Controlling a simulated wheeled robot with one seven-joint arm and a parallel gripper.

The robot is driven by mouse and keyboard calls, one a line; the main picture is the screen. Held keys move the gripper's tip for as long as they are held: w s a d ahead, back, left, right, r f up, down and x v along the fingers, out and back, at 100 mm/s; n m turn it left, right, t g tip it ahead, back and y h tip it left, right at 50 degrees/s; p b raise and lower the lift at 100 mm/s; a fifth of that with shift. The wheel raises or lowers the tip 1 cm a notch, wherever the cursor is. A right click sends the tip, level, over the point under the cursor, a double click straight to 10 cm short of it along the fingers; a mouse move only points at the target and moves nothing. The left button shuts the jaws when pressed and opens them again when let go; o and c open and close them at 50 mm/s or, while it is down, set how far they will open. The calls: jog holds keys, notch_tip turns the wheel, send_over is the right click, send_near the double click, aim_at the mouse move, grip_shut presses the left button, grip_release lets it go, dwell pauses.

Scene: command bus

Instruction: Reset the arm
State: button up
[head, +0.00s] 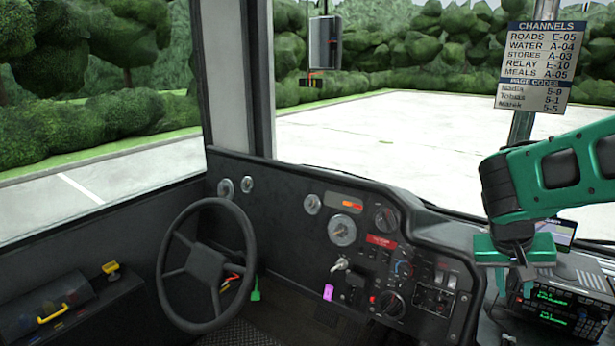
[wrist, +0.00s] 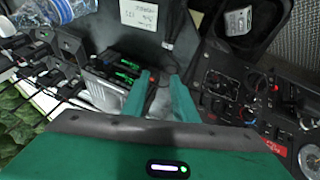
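My green arm (head: 555,172) reaches in from the right in the head view, bent at a dark wrist joint. My gripper (head: 514,277) points down in front of the radios at the right of the dashboard. In the wrist view its two green fingers (wrist: 160,98) stand apart with nothing between them, so it is open and empty. The radio unit (head: 555,312) with green displays is beyond the gripper, and its displays also show past the fingers in the wrist view (wrist: 125,70).
The dashboard (head: 375,250) and steering wheel (head: 207,265) are left of my gripper. A channel sign (head: 534,65) hangs on a post (head: 522,126) near my arm. A screen (head: 557,233) stands behind the gripper.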

jog(key=s+a+m+g+y, duration=0.1)
jog(key=s+y, duration=0.4)
jog(key=s, duration=1.5)
jog(key=shift+s+a+f+g, duration=0.25)
jog(key=shift+a+g, duration=0.25)
jog(key=shift+a, duration=0.05)
jog(key=shift+w+f, duration=0.25)
jog(key=shift+w, duration=0.4)
jog(key=shift+s, duration=0.15)
